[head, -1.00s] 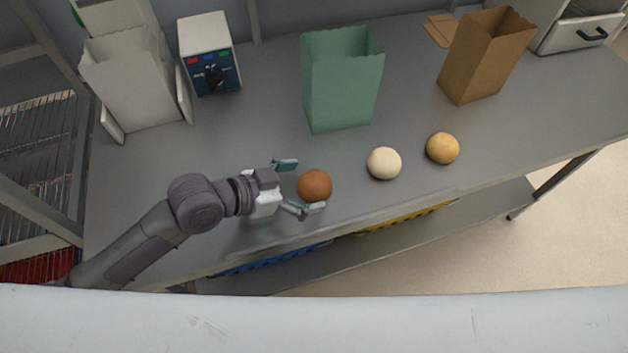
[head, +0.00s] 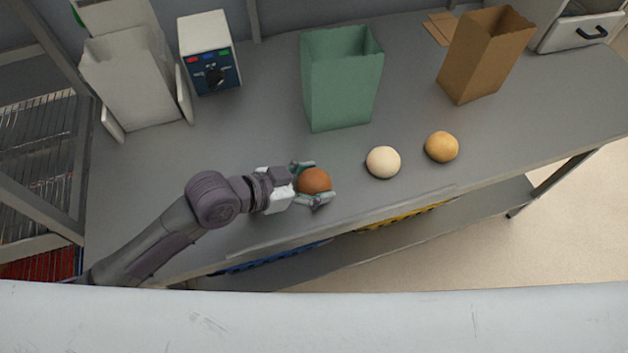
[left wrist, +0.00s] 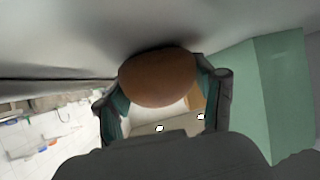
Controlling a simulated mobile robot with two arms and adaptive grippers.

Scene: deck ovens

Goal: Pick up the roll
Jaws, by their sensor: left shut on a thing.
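A round brown roll (head: 314,181) sits on the grey table near its front edge. My left gripper (head: 317,184) is shut on the brown roll, with one finger on its far side and one on its near side. The left wrist view also shows the brown roll (left wrist: 158,77) between the two fingers (left wrist: 162,95). A pale cream roll (head: 383,162) and a golden roll (head: 442,147) lie apart to the right. My right gripper is not in view.
A green paper bag (head: 340,85) stands behind the rolls, with a brown bag (head: 482,60) at the back right. A white bag (head: 133,82) and a box with a dial (head: 209,60) stand at the back left. The table (head: 250,130) is clear between them.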

